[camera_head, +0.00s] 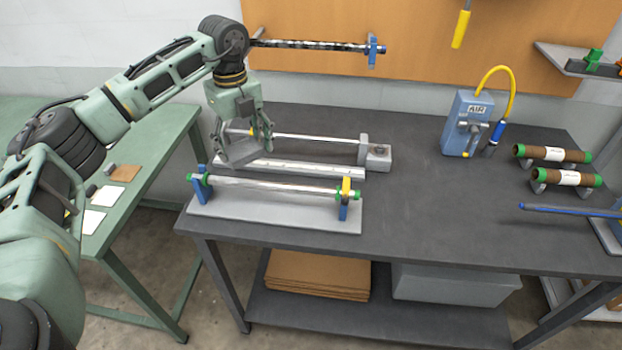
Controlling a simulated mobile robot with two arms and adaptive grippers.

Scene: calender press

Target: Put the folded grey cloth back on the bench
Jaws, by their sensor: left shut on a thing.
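My left gripper (243,135) hangs from my arm over the left part of the dark bench (430,205), pointing down. It is shut on the folded grey cloth (240,153), a flat grey piece between its fingers. The cloth is tilted and appears to be above the bench, in front of part of a long metal fixture; I cannot tell the exact gap beneath it. The fingers partly hide the cloth. My right gripper is not in view.
A metal roller (280,188) lies on blue and yellow supports on a grey base close in front of the cloth. A rail fixture (300,168) is behind it. A blue AIR unit (466,122) and brown rolls (552,153) stand right. The middle bench is clear.

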